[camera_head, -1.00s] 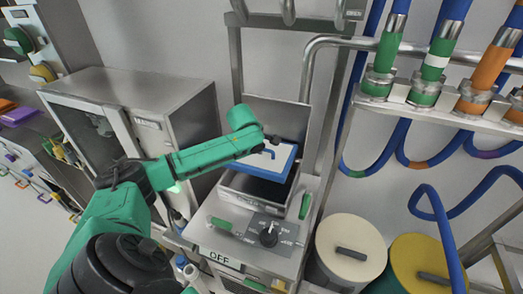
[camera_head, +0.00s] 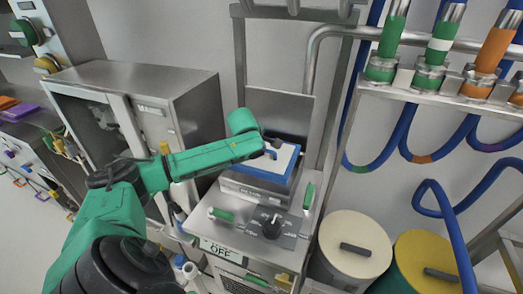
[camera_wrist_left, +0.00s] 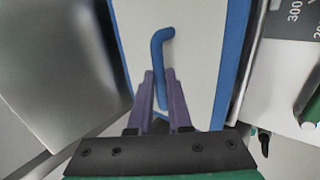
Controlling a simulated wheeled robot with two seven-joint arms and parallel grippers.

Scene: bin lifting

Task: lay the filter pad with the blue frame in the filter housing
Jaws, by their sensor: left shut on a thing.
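The filter pad (camera_head: 285,158) is white with a blue frame and a blue bent handle. It lies over the opening of the metal filter housing (camera_head: 252,190), whose lid stands open behind. The pad's front blue edge is close to the housing rim; I cannot tell whether it rests inside or hovers just above. My left gripper (camera_head: 272,146) is shut on the pad's handle. In the left wrist view, the purple fingers (camera_wrist_left: 160,92) hold the lower part of the blue handle (camera_wrist_left: 158,48) over the white pad (camera_wrist_left: 195,45). My right gripper is not in view.
The housing sits on a bench unit with a dial (camera_head: 272,226) and green handles. A grey cabinet (camera_head: 150,90) stands at left. A cream-lidded drum (camera_head: 350,235) and a yellow drum stand at right. Blue hoses hang at the right wall.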

